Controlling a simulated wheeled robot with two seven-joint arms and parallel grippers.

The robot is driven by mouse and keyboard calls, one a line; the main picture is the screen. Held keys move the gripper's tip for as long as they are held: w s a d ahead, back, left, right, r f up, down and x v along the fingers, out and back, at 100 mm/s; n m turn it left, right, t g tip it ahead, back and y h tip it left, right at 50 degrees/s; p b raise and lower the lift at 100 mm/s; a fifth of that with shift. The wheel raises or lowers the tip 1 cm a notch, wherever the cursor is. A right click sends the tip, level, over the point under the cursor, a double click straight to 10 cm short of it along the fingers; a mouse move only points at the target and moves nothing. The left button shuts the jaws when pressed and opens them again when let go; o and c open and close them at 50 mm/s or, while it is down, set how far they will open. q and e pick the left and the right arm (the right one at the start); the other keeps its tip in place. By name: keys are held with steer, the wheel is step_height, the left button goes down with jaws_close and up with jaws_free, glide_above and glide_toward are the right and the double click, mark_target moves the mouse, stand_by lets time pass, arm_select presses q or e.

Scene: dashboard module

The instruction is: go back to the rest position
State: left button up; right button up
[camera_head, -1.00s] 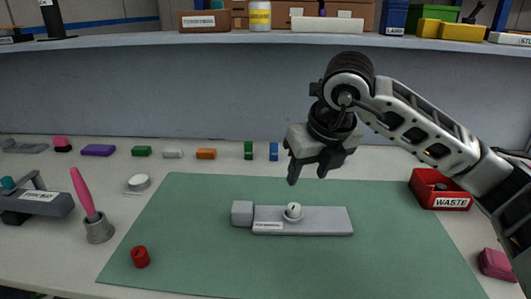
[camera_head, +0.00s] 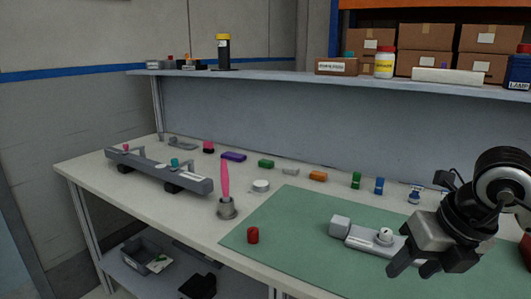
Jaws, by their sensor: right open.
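My right gripper (camera_head: 425,266) shows at the lower right of the head view. It is open and empty, with its fingers pointing down over the right part of the green mat (camera_head: 290,222). A grey module (camera_head: 368,240) with a white round knob (camera_head: 386,235) lies on the mat, partly hidden behind the gripper. A grey block (camera_head: 340,226) sits at the module's left end. My left gripper is not in the picture.
A red cylinder (camera_head: 253,235) stands on the mat's left part. A long grey fixture (camera_head: 160,172) lies on the bench's left. Several small coloured blocks line the back. A shelf (camera_head: 290,79) runs above.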

steer(key=s+a+f+n+g+y, duration=0.1)
steer(key=s+a+y, duration=0.15)
steer(key=a, duration=0.25)
steer(key=s+a+g+y, duration=0.2)
steer(key=a+y, duration=0.2)
steer(key=a, duration=0.2)
steer(key=s+a+f+n+g+y, duration=0.1)
steer(key=s+a+y, duration=0.1)
steer(key=a+y, duration=0.25)
steer(key=a+r+m+t+y, duration=0.3)
steer(key=a+r+m+y, duration=0.2)
steer(key=y, duration=0.2)
steer(key=w+d+f+m+t+h, duration=0.2)
steer(key=d+f+m+t+h, duration=0.25)
steer(key=m+t, duration=0.5)
steer(key=w+d+f+m+t+h, duration=0.3)
steer(key=f+m+t+h, duration=0.25)
steer(key=m, duration=0.75)
steer(key=s+d+f+m+g+h, duration=0.1)
steer(key=s+f+m+g+h, duration=0.2)
steer(key=f, duration=0.6)
steer(key=s+d+f+m+g+h, duration=0.2)
steer(key=s+f+m+g+h, duration=0.1)
steer(key=s+f+m, duration=0.2)
step_height(320, 180, down, 4)
steer(key=s, duration=0.2)
steer(key=shift+s+f+g+h+p, duration=0.25)
steer(key=shift+s+g+h+p, duration=0.05)
steer(key=shift+s+g+p, duration=0.1)
